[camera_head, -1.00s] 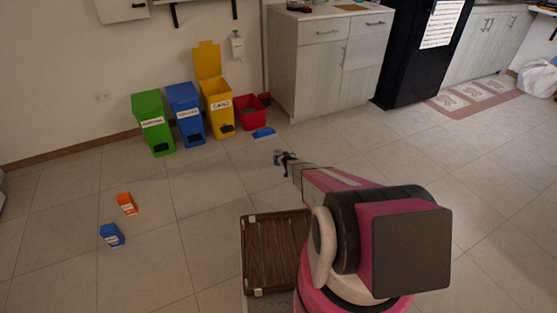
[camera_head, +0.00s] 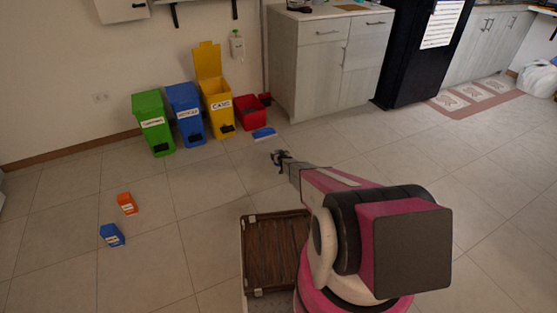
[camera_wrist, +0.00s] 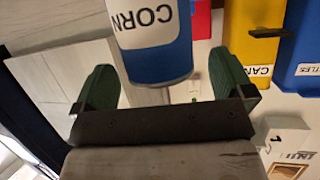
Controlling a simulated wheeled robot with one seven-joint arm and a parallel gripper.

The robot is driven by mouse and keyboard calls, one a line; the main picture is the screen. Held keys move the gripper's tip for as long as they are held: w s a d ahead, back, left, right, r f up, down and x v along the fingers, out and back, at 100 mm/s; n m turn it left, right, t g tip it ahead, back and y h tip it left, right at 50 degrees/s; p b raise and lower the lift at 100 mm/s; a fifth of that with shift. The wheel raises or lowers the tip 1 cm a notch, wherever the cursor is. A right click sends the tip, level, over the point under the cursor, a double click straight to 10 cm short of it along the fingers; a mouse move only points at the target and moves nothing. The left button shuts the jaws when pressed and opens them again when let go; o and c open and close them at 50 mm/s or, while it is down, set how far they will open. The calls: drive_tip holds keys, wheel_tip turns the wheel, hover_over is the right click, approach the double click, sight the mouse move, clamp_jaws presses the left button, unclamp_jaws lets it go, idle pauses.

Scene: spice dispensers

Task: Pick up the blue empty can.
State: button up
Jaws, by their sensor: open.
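A blue can (camera_wrist: 155,62) with a white CORN label shows large in the wrist view, its lettering upside down. My gripper (camera_wrist: 165,82) is open, with one green finger on each side of the can. Gaps show between the can and both fingers, so it is not clasped. The top of the can runs out of the frame.
Green (camera_head: 153,123), blue (camera_head: 187,115) and yellow (camera_head: 217,106) bins and a red container (camera_head: 250,112) stand along the wall. A blue item (camera_head: 264,133) lies before them. Orange (camera_head: 126,203) and blue (camera_head: 111,235) items lie on the floor at left. A cabinet (camera_head: 325,65) stands behind.

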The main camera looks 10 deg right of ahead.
drive_tip(key=shift+x, duration=0.9)
drive_tip(key=c, duration=1)
drive_tip(key=shift+r, duration=0.2)
